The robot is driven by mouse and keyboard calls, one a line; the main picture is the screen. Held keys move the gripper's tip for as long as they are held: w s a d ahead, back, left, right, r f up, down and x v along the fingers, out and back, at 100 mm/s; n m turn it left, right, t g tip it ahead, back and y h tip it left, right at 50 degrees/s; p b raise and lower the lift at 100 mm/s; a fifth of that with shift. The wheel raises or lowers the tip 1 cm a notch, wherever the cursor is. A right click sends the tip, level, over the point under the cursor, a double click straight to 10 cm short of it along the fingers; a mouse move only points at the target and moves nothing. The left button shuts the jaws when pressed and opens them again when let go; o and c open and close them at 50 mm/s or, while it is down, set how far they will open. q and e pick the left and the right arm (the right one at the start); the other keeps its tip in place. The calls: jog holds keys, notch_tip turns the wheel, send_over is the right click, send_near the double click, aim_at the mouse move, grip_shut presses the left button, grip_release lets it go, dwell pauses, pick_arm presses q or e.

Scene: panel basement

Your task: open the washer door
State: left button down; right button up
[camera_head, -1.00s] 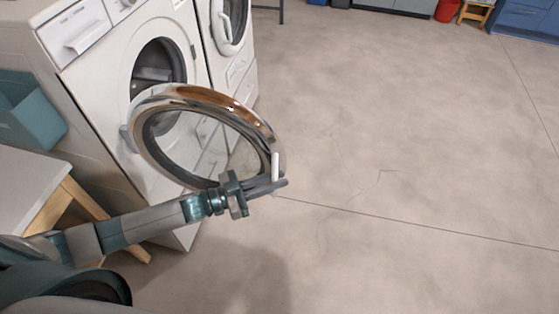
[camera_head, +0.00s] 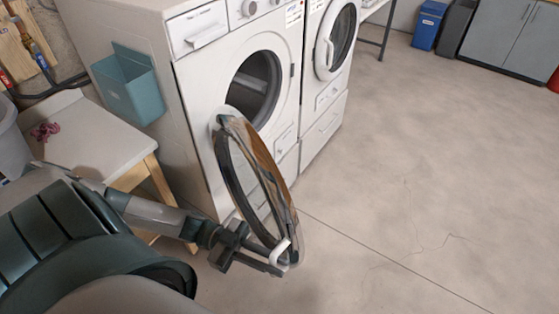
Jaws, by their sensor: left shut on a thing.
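The washer (camera_head: 207,100) is the nearer white front-loader at the upper middle. Its round glass door with a chrome rim (camera_head: 235,180) stands wide open, swung out from the front, and the dark drum opening (camera_head: 254,88) shows behind it. A white door handle (camera_head: 280,250) sits at the door's near, lower edge. My left gripper (camera_head: 274,262) is shut on this handle, coming in from the left and below. The door partly hides the fingertips. My right gripper is not in view.
A second white machine (camera_head: 325,120) with a shut door stands to the right. A teal bin (camera_head: 130,88) hangs on the washer's left side. A wooden-legged table (camera_head: 85,135) stands close by my left arm. Open concrete floor (camera_head: 420,180) lies to the right.

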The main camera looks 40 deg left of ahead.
pick_arm(q)
jog(key=shift+w, duration=0.1)
jog(key=c, duration=2)
grip_release()
jog(key=shift+a+f, duration=0.1)
jog(key=shift+a, duration=0.15)
jog(key=b+v, duration=0.6)
jog(key=v, duration=1.1)
jog(key=shift+d, duration=0.1)
